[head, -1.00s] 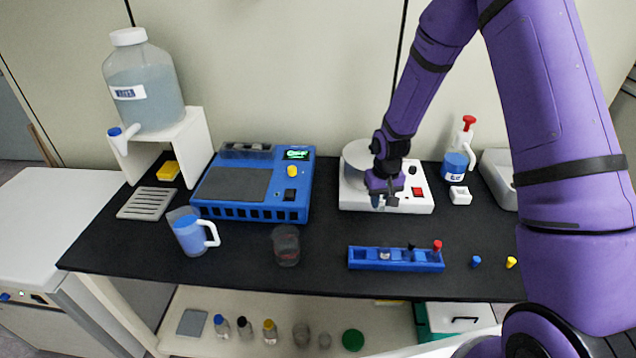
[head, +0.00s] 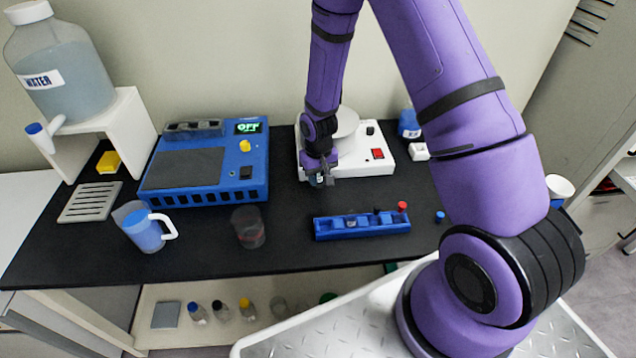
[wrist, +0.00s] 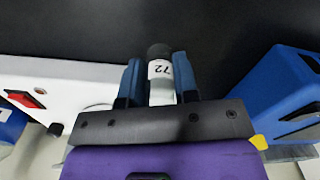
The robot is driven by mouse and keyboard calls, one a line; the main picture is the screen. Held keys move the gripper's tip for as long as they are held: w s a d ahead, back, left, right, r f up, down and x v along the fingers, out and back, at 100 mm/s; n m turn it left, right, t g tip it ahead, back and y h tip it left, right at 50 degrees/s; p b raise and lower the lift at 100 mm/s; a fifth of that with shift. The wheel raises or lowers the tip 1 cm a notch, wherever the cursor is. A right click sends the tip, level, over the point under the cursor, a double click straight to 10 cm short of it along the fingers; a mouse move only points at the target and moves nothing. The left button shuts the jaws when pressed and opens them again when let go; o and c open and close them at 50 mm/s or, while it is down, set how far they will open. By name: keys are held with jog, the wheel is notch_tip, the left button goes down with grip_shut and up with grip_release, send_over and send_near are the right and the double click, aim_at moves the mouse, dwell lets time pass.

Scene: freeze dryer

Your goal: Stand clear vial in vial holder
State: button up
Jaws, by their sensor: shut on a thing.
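A clear vial (wrist: 160,79) with a dark cap and a white label reading "72" stands between the blue fingers of my gripper (wrist: 160,85) in the wrist view. My gripper (head: 321,178) is shut on it, held at the front edge of the white device in the head view; the vial is small and partly hidden there. The blue vial holder (head: 330,230) lies on the black bench, in front of my gripper and to its right. It holds a black-capped vial (head: 377,214), a red-capped vial (head: 402,209) and a small clear item (head: 351,219).
The white device (head: 383,165) with a red switch stands behind my gripper. A blue machine (head: 205,172) is to the left. A glass beaker (head: 248,227) stands left of the holder, and a blue cap (head: 440,217) lies right of it. Bench between gripper and holder is clear.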

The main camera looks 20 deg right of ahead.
aim_at(319, 183)
jog(key=shift+f, duration=1.5)
jog(key=shift+f, duration=0.1)
jog(key=o, duration=1)
jog(key=shift+c, duration=0.2)
